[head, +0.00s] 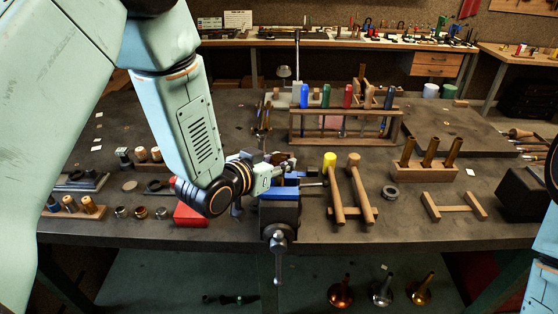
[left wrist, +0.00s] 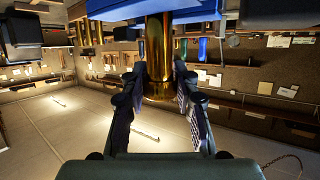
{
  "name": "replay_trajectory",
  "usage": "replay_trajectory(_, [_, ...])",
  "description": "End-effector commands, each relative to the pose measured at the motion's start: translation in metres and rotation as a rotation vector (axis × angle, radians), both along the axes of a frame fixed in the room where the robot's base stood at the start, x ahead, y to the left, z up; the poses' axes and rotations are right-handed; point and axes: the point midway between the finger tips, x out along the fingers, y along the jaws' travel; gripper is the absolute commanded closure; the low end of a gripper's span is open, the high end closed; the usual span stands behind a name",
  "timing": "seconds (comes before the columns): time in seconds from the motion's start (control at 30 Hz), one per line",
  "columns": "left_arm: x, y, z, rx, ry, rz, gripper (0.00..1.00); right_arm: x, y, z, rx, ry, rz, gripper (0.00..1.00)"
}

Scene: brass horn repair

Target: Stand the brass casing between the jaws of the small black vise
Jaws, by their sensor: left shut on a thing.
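The brass casing (left wrist: 158,55) is a shiny tube between the two fingers of my left gripper (left wrist: 158,88) in the left wrist view. The gripper is shut on it. In the head view my left gripper (head: 283,172) is just behind and above the vise, and I cannot make out the casing there. The small black vise (head: 280,215) has blue jaw faces (head: 279,193) and stands at the bench's front edge. A blue part crosses the casing's end at the top of the left wrist view. I cannot tell whether the casing is between the jaws. My right gripper is out of view.
A yellow-headed mallet (head: 330,160) and a wooden mallet (head: 354,160) lie right of the vise. A red box (head: 188,216) is left of it. A wooden rack with colored-handled tools (head: 345,112) stands behind. A block with brass tubes (head: 428,170) is at right.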

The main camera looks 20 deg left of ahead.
Motion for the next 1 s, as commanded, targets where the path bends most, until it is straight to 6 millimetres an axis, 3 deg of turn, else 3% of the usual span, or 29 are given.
replay_trajectory(0.47, [0.000,0.000,-0.017,-0.001,-0.002,0.000,1.00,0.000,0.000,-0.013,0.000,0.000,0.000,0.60])
replay_trajectory(0.5, [0.000,0.000,-0.016,-0.001,-0.002,0.000,0.68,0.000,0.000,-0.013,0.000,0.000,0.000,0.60])
replay_trajectory(0.8, [0.000,0.000,-0.015,0.000,-0.001,0.000,0.44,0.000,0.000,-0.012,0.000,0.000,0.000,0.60])
replay_trajectory(1.0, [0.000,0.000,-0.016,0.000,0.000,0.000,0.44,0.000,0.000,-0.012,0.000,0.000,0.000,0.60])
